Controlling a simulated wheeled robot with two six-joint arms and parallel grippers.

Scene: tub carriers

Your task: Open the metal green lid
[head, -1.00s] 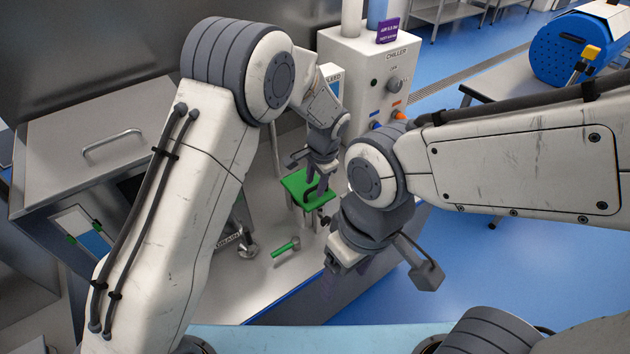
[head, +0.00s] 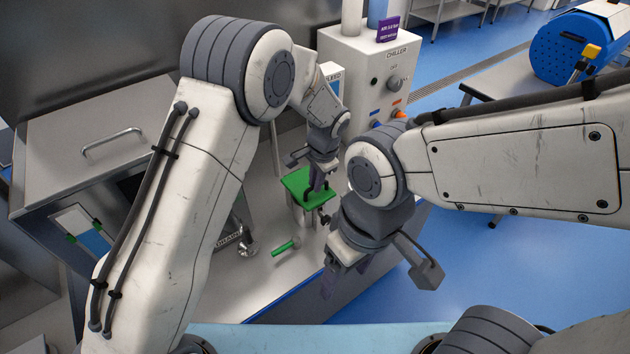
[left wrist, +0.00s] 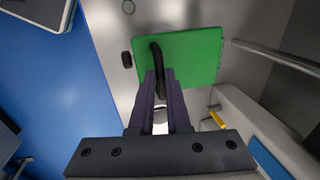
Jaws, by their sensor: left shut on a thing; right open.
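The green metal lid (head: 296,184) sits flat on top of a small pale tub on the bench. In the left wrist view the lid (left wrist: 203,58) has a black bar handle (left wrist: 156,56). My left gripper (head: 318,188) is over the lid from above, its purple fingers shut on the handle; the fingers (left wrist: 160,82) hide part of the handle in the left wrist view. My right gripper (head: 330,288) is open and empty, hanging in front of the bench's front edge, well apart from the lid.
A green-handled tool (head: 285,247) lies on the bench in front of the tub. A white chiller box (head: 352,65) with knobs stands behind. A steel cabinet (head: 70,150) with a bar handle is at left. Blue floor (head: 520,260) is open at right.

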